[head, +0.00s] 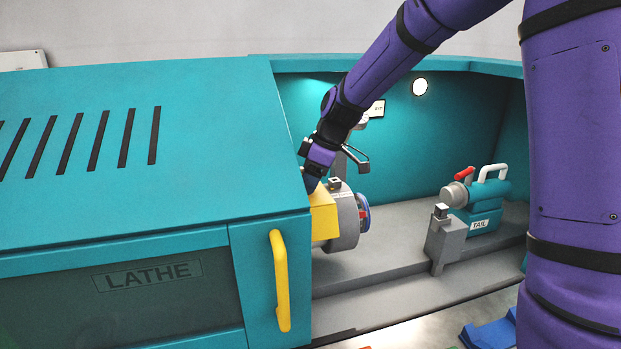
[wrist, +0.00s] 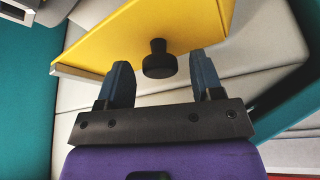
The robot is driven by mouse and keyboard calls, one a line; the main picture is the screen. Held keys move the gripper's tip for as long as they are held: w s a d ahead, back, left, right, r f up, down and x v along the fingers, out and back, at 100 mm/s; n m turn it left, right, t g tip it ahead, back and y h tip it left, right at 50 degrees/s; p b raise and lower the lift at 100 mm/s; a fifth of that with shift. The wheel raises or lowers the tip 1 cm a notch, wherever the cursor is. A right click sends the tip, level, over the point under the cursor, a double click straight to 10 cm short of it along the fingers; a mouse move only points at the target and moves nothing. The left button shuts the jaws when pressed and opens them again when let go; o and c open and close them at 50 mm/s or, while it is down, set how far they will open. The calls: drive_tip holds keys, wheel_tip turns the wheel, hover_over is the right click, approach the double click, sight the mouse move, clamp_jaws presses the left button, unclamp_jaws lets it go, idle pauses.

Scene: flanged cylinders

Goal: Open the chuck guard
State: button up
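The yellow chuck guard (head: 322,216) stands beside the grey chuck (head: 347,222) at the left end of the lathe's bay, and part of it is hidden behind the teal housing. In the wrist view the yellow guard (wrist: 130,32) shows as a panel with a black knob (wrist: 158,58) on it. My gripper (wrist: 160,74) is open, with one dark blue finger on each side of the knob and a gap to both. In the head view my gripper (head: 311,183) is at the guard's top, and its fingers are mostly hidden.
A teal housing with a yellow handle (head: 281,280) stands close on the left. A tailstock (head: 480,208) and a grey tool post (head: 444,240) stand to the right on the grey bed. A bent grey bar (head: 355,158) is just right of my wrist.

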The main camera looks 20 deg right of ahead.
drive_tip(key=v, duration=1)
drive_tip(key=shift+d+r, duration=0.25)
drive_tip(key=shift+r, duration=0.1)
drive_tip(key=shift+s, duration=0.2)
drive_tip(key=s+d+m+t+h, duration=0.1)
drive_tip(key=s+m, duration=0.3)
drive_tip(key=s, duration=0.6)
drive_tip(key=s+d+r+m+t+h, duration=0.1)
drive_tip(key=s+d+m, duration=0.3)
drive_tip(key=s, duration=0.7)
drive_tip(key=s+d+r+m+t+h, duration=0.1)
drive_tip(key=s+m, duration=0.4)
drive_tip(key=s, duration=0.5)
drive_tip(key=shift+s+d+m+t+h, duration=0.15)
drive_tip(key=shift+d+m+t+h, duration=0.15)
drive_tip(key=shift+d+h, duration=0.35)
